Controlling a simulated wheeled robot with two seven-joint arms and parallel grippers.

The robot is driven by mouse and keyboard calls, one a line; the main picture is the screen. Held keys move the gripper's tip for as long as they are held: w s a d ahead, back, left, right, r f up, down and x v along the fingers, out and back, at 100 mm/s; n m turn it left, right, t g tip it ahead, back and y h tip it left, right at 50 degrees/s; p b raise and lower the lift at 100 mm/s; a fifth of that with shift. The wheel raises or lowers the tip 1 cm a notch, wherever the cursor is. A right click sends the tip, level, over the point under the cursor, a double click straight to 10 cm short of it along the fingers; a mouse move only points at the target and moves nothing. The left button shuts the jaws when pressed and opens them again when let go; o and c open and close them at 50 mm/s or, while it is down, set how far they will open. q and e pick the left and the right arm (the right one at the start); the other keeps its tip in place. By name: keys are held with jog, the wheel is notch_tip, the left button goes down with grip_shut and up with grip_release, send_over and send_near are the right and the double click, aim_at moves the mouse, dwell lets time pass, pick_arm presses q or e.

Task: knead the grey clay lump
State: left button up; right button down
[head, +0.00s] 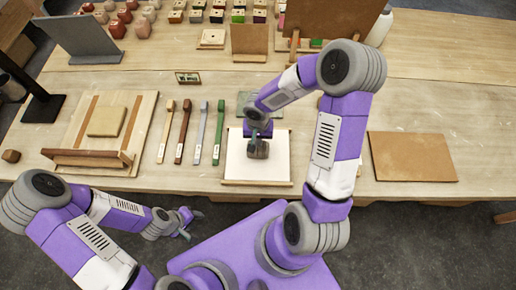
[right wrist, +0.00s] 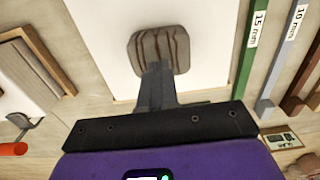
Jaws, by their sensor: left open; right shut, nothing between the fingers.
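The grey clay lump (head: 259,150) is on the white board (head: 240,168) near the front edge of the workbench. In the right wrist view the lump (right wrist: 178,45) is a rounded block with dark wavy grooves across its top. My right gripper (head: 258,134) is shut and empty, pointing down at the lump. Its fingertips (right wrist: 156,68) overlap the lump's near edge in the right wrist view; I cannot tell whether they touch it. My left gripper (head: 192,222) is open and empty, off the front of the bench at the lower left.
Several coloured sticks (head: 184,132) lie left of the white board. A wooden tray (head: 72,159) stands further left and a brown board (head: 412,157) lies to the right. A green mat (head: 245,98) lies behind the white board. Small blocks fill the back.

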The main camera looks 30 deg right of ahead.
jog(key=shift+f, duration=0.2)
jog(key=shift+f+b, duration=0.65)
jog(key=shift+b, duration=0.35)
jog(key=shift+r, duration=0.1)
jog(key=shift+r+p, duration=0.75)
jog(key=shift+r, duration=0.4)
jog(key=shift+f, duration=0.25)
jog(key=shift+f+b, duration=0.95)
jog(key=shift+b, duration=0.4)
